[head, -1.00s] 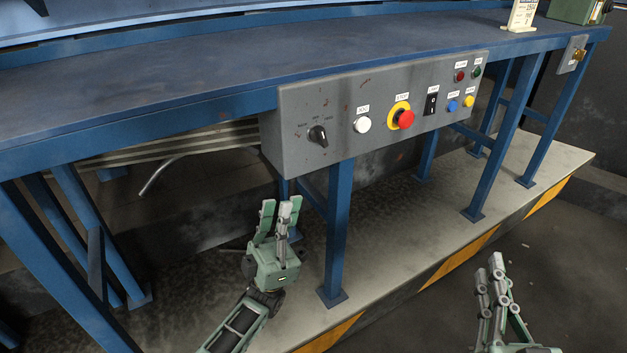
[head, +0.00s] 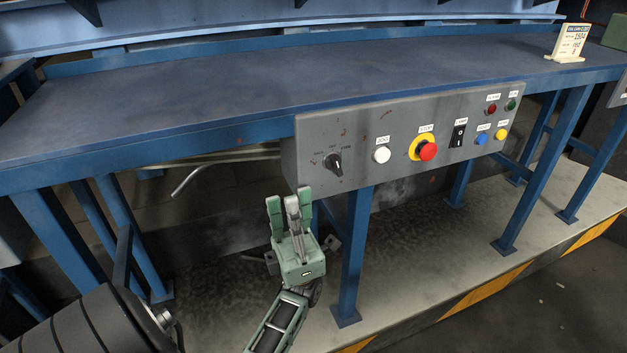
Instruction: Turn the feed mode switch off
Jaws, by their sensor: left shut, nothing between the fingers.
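A black rotary knob (head: 333,164) sits at the left end of the grey control panel (head: 375,125), with small marks around it. It looks like the feed mode switch, but the marks are too small to read and its setting is unclear. My left gripper (head: 290,198) points upward below and left of the knob, near the panel's lower left corner. It is shut and empty, and does not appear to touch the knob. My right gripper is out of view.
Right of the knob are a white button (head: 382,155), a red stop button (head: 427,151) on yellow, a black rocker switch (head: 458,136), and smaller coloured buttons and lamps. A blue table leg (head: 352,260) stands right of my left gripper. A bent pipe (head: 185,181) hangs to the left.

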